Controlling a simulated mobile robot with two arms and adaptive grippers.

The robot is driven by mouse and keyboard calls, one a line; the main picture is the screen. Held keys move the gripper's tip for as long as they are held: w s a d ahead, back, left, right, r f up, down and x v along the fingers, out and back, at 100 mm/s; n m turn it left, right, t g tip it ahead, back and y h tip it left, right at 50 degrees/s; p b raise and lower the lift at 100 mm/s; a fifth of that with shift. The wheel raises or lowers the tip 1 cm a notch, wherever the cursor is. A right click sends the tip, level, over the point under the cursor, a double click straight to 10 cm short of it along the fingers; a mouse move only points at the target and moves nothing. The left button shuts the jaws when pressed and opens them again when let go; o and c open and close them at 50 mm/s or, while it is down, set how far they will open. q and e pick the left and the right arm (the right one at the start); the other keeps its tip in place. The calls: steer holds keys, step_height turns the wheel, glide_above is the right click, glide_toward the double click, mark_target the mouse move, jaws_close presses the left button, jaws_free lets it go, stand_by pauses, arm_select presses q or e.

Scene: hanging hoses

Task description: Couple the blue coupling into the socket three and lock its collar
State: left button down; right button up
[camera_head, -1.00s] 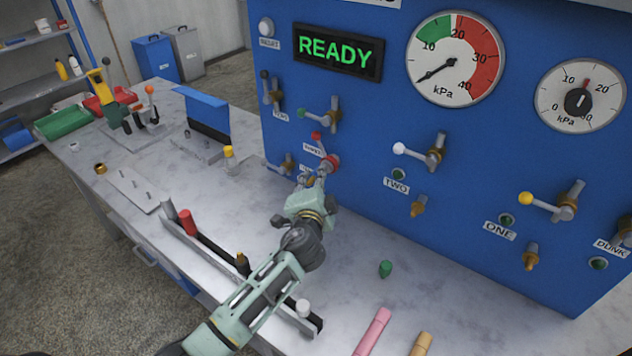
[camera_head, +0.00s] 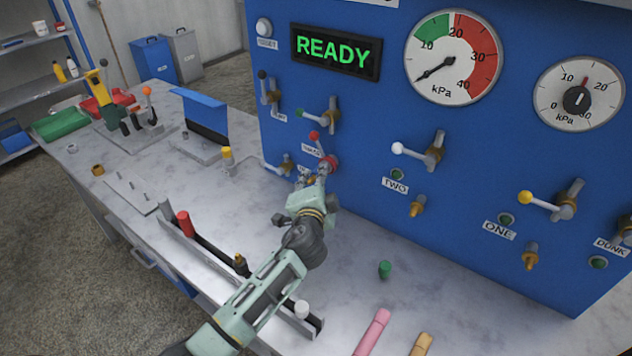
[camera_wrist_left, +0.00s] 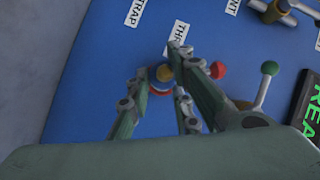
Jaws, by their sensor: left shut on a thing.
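My left gripper (camera_head: 317,179) is at the blue panel, in front of socket three. In the left wrist view its fingers (camera_wrist_left: 160,65) stand on both sides of the blue coupling (camera_wrist_left: 159,82), which shows blue and red bands and a brass-coloured part. In the head view a red ring (camera_head: 331,162) shows just past the fingertips, at the panel. The fingers hide most of the coupling and socket, so I cannot tell how deep it sits or how its collar is turned. The THREE label (camera_wrist_left: 180,36) is beside it. My right gripper is not in view.
A red round lamp or knob (camera_head: 314,135) and a green-knobbed lever (camera_head: 301,113) are close above the fingers. Socket two (camera_head: 417,206) is to the right. A rack (camera_head: 205,262) with upright pieces stands under my arm. A green cap (camera_head: 385,269) and a pink cylinder (camera_head: 372,332) lie on the bench.

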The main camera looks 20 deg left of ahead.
arm_select(q)
steer(key=shift+w+d+r, duration=0.15)
steer(key=shift+w, duration=0.2)
stand_by(0.7)
steer(key=c, duration=2)
jaws_free()
steer(key=o, duration=0.5)
steer(key=shift+w, duration=0.1)
steer(key=v, duration=1.2)
